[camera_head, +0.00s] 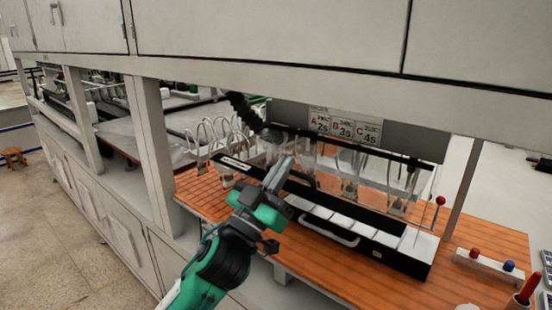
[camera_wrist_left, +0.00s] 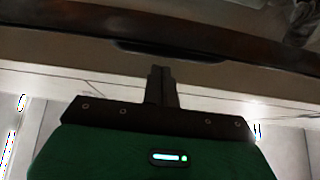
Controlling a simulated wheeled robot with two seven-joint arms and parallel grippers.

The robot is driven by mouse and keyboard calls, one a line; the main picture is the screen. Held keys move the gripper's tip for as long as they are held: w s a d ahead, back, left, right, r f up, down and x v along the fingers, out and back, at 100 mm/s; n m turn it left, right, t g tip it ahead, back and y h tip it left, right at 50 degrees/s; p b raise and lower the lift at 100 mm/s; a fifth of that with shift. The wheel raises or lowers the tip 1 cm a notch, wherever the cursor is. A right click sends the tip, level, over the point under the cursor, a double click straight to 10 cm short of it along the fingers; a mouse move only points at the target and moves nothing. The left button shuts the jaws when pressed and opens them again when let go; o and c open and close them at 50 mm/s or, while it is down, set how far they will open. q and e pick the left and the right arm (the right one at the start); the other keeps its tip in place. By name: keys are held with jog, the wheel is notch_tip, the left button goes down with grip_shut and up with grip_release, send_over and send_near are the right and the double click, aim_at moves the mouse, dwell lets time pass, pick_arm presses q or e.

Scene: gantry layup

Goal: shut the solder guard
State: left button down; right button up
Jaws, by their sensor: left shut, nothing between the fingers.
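The solder guard (camera_head: 385,178) looks like a clear panel with dark rails on the soldering station, at the middle right of the head view. Its dark lower bar (camera_head: 345,205) runs above a row of white blocks. I cannot tell exactly how far the guard stands open. My left gripper (camera_head: 279,172) is shut and empty, in front of the left part of the bar; I cannot tell whether it touches. In the left wrist view the shut fingers (camera_wrist_left: 161,82) point toward a brown surface with a dark slot. My right gripper is not in view.
The station has a pale front handle (camera_head: 328,232) and stands on an orange slatted bench (camera_head: 475,285). Wire hooks (camera_head: 212,135) stand at its left. A card sign (camera_head: 343,127) is behind. A small rack with red and blue knobs (camera_head: 490,262) is at right. An overhead cabinet (camera_head: 270,35) spans the top.

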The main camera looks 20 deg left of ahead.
pick_arm(q)
jog(key=shift+w+d+f, duration=0.1)
jog(key=shift+w+f, duration=0.05)
jog(key=shift+f, duration=0.3)
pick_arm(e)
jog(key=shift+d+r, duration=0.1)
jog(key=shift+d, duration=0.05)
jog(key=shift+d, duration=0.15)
